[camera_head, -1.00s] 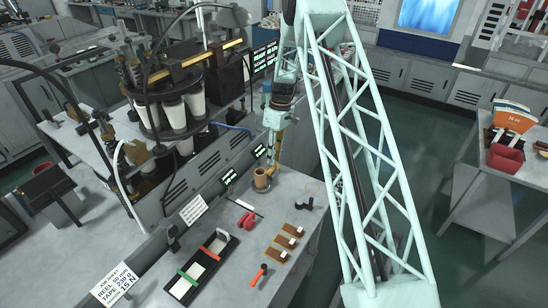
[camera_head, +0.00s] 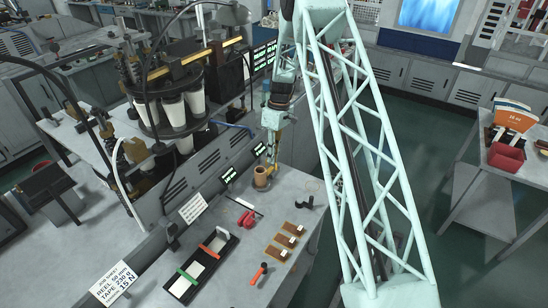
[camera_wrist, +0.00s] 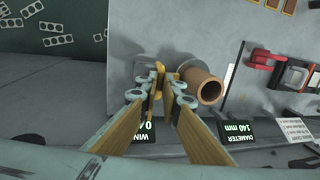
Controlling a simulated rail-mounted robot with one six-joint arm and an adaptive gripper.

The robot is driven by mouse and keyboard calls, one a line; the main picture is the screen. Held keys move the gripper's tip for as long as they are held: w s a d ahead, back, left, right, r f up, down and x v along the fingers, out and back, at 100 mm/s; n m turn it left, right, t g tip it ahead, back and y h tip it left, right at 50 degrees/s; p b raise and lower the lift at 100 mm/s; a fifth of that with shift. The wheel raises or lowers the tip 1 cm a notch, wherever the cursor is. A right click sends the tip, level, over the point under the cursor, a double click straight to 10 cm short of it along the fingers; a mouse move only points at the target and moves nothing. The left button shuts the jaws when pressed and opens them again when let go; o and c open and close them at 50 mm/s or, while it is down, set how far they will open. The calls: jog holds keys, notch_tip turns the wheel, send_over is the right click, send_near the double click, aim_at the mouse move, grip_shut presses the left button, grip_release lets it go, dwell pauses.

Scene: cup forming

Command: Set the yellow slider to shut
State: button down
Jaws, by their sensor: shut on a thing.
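My gripper (camera_wrist: 158,88) reaches down beside a brown cup-like cylinder in the wrist view. Its fingertips are closed on a small upright yellow piece, the yellow slider (camera_wrist: 158,74). The fingers hide its lower part, so I cannot tell its setting. The brown cylinder (camera_wrist: 209,87) stands just right of the fingertips, apart from them. In the head view my gripper (camera_head: 272,166) is small, just behind and right of the brown cylinder (camera_head: 260,176); the slider cannot be made out there.
A black display reading "DIAMETER 140 mm" (camera_wrist: 235,132) stands right of the fingers; another is partly hidden behind them. A red item (camera_wrist: 262,60) lies farther right. In the head view, a black tray (camera_head: 203,262) and wooden blocks (camera_head: 283,241) lie on the bench.

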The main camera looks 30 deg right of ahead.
aim_at(274, 169)
jog(key=shift+s+a, duration=0.4)
jog(key=shift+a, duration=0.15)
jog(key=c, duration=2.8)
grip_release()
jog(key=shift+a, duration=0.2)
jog(key=shift+d+r, duration=0.1)
jog(key=shift+w+r, duration=0.1)
jog(key=shift+r, duration=0.05)
jog(key=r, duration=0.3)
jog(key=d+r, duration=0.1)
jog(key=r, duration=0.3)
jog(key=w+d+r, duration=0.1)
jog(key=r, duration=0.3)
jog(key=shift+r, duration=0.15)
